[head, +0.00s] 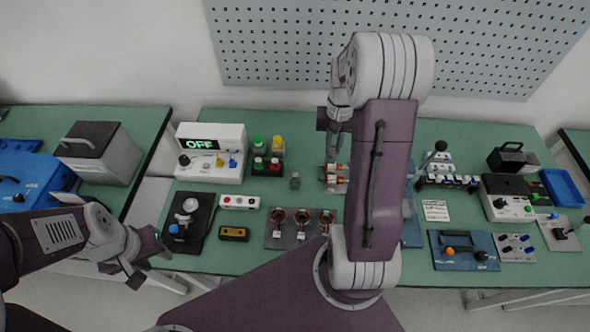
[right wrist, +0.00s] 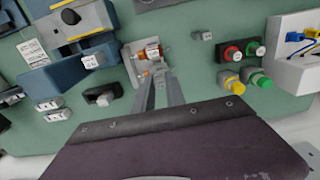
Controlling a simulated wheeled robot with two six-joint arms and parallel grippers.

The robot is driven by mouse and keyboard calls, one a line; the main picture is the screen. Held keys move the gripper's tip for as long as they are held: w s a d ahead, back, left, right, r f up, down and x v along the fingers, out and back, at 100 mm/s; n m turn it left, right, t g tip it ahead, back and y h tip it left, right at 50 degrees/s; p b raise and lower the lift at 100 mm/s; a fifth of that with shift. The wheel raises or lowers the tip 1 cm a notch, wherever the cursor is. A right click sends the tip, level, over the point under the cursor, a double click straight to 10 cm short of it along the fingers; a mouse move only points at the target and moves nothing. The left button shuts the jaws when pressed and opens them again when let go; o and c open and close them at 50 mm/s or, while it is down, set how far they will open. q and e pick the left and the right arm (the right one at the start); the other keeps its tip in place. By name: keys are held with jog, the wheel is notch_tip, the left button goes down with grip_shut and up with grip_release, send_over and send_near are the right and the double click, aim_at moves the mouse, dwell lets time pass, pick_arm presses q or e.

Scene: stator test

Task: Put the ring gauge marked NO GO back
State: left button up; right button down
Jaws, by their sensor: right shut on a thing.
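In the head view two small orange-ended pieces with white labels, which look like the gauges (head: 335,180), are at a pale stand below my right gripper (head: 334,150). In the right wrist view an orange piece with a white label (right wrist: 152,52) is at the fingertips, over the pale stand (right wrist: 134,68). My right gripper (right wrist: 160,80) is shut on it; the lettering is too small to read, and the fingers hide part of it. My left gripper (head: 142,262) is open and empty off the bench's front left edge.
Three copper-wound stators (head: 302,218) on a grey plate stand in front of the stand. A small grey block (head: 295,181) and red, green and yellow caps (head: 268,155) are to its left. Blue fixtures (right wrist: 66,72) crowd its other side. My right arm hides the bench's middle.

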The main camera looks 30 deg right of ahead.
jog(key=w+a+f+p, duration=0.1)
jog(key=w+a+f, duration=0.1)
jog(key=w+f, duration=0.1)
jog(key=w+a+f, duration=0.2)
jog(key=w+f, duration=0.1)
jog(key=f, duration=0.1)
jog(key=w+a+f+p, duration=0.1)
jog(key=w+a+f, duration=0.1)
jog(key=w+f, duration=0.1)
jog(key=shift+w+a+f+p, duration=0.15)
jog(key=shift+w+a+p, duration=0.15)
jog(key=shift+w+a, duration=0.1)
jog(key=shift+w+d+f, duration=0.1)
jog(key=shift+f, duration=0.25)
jog(key=shift+f, duration=0.15)
jog(key=c, duration=1.4)
grip_release()
jog(key=shift+o, duration=0.2)
